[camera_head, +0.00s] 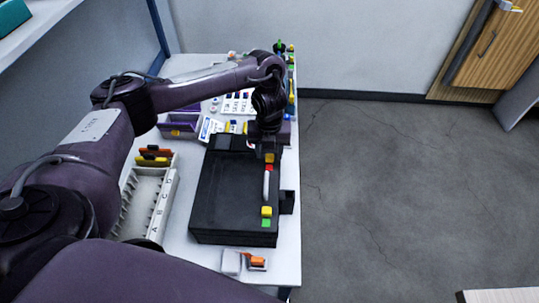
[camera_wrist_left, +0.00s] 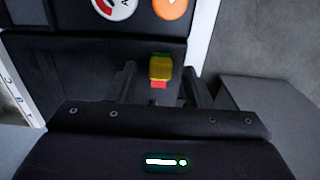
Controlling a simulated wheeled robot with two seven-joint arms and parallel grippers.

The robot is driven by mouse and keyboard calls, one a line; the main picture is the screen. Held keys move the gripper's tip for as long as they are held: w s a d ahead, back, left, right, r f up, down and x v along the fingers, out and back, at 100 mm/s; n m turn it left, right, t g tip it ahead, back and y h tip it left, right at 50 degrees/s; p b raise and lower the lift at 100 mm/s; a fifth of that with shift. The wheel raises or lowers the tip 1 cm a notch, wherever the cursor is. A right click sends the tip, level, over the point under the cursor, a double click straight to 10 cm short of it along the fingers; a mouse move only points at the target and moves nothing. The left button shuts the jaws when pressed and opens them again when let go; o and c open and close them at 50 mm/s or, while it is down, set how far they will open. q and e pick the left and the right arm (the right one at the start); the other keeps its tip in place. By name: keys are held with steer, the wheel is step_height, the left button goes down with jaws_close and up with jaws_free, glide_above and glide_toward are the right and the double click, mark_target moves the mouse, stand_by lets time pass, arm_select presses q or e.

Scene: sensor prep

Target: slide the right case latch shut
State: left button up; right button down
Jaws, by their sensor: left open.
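The closed black case (camera_head: 222,190) lies on the white table. Two yellow latch sliders show along its right edge, on either side of a pale grey handle (camera_head: 266,185). The far latch (camera_head: 269,157) has red showing at its near side; the near latch (camera_head: 266,211) has green at its near side. My left gripper (camera_head: 268,148) reaches down over the far latch. In the left wrist view, my open fingers (camera_wrist_left: 161,88) stand either side of a yellow slider (camera_wrist_left: 160,68), with green above it and red below. Contact cannot be told. My right gripper is out of view.
A white lettered rack (camera_head: 150,205) stands left of the case. A purple bin (camera_head: 180,125) and small parts crowd the table behind. A small white and orange item (camera_head: 245,262) lies in front. Open floor is at right.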

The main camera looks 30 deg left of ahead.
arm_select(q)
steer(key=shift+f, duration=0.35)
jaws_close()
steer(key=shift+s+d+r+p, duration=0.1)
steer(key=shift+s+d+p, duration=0.2)
steer(key=shift+s+p, duration=0.25)
steer(key=shift+s+d+r+p, duration=0.1)
steer(key=shift+s+d+p, duration=0.15)
steer(key=shift+s+p, duration=0.3)
steer(key=shift+s+f, duration=0.1)
steer(key=shift+f, duration=0.2)
steer(key=shift+c, duration=0.6)
jaws_free()
steer(key=shift+d, duration=0.1)
steer(key=shift+o, duration=0.6)
